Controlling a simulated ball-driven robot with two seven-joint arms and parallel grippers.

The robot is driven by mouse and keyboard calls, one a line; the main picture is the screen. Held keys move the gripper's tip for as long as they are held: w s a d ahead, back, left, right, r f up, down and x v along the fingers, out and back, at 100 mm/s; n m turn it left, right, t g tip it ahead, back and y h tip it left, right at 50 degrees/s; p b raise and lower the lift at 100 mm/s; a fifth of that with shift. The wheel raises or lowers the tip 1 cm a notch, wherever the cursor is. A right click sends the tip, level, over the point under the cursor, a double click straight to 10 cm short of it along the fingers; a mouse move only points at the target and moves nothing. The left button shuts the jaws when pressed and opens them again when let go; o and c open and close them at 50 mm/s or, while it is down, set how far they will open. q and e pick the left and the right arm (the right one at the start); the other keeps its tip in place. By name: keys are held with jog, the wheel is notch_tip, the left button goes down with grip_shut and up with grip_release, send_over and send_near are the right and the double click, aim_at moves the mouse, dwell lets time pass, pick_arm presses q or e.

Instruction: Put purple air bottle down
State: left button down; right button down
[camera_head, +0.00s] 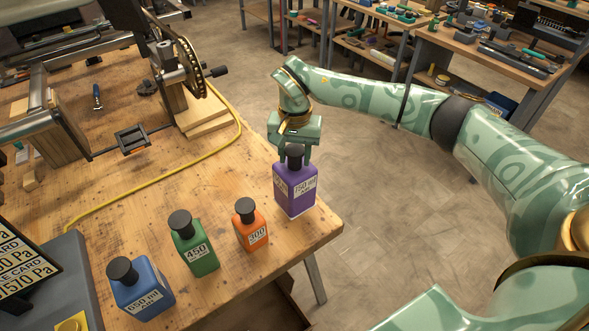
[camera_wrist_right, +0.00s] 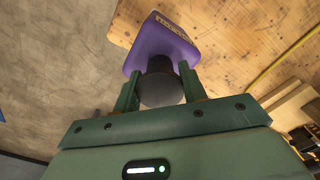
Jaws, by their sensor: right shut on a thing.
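The purple air bottle (camera_head: 295,190) is upright at the right edge of the wooden workbench, with a white label and a dark cap. My right gripper (camera_head: 294,150) is shut on its cap from above. In the right wrist view the gripper fingers (camera_wrist_right: 160,90) stand on both sides of the dark cap, with the purple bottle (camera_wrist_right: 160,45) beyond. The bottle's base seems at or close to the bench top; I cannot tell whether it touches. My left gripper is not in view.
An orange bottle (camera_head: 250,225), a green bottle (camera_head: 194,243) and a blue bottle (camera_head: 140,287) stand in a row to the left on the workbench (camera_head: 240,170). A yellow hose (camera_head: 160,176) crosses the bench. The bench corner is just right of the purple bottle.

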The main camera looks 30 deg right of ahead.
aim_at(295, 165)
jog(key=shift+f+b, duration=0.3)
jog(key=shift+f, duration=1.35)
jog(key=shift+f, duration=0.15)
jog(key=c, duration=0.8)
grip_release()
notch_tip(295, 165, up, 12)
jog(key=shift+r+p, duration=0.15)
jog(key=shift+p, duration=1)
